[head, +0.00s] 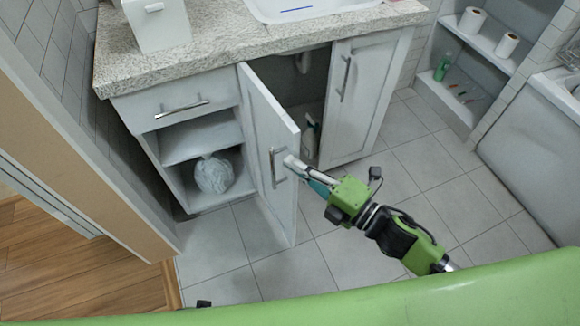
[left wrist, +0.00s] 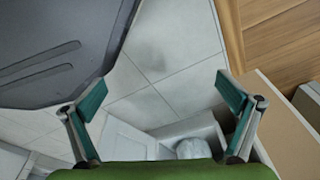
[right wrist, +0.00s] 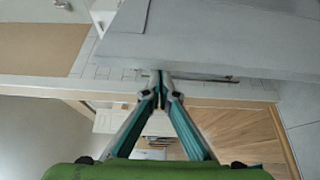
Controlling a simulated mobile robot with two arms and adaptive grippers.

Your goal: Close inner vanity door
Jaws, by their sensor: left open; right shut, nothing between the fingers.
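The inner vanity door (head: 268,150) is white and stands wide open, swung out from the cabinet, with a metal bar handle (head: 273,165) on its outer face. My right gripper (head: 290,162) is at the door's free edge beside the handle; whether it touches is unclear. In the right wrist view its fingers (right wrist: 161,76) are shut together with nothing between them, close to the pale door panel (right wrist: 205,45). My left gripper (left wrist: 163,95) is open and empty above the floor.
The vanity's other door (head: 372,95) is closed. A bottle (head: 310,138) stands inside the opening. A white bag (head: 214,174) sits on the open shelf at left. A bathtub (head: 535,130) is at right. Tiled floor (head: 345,255) lies clear before the vanity.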

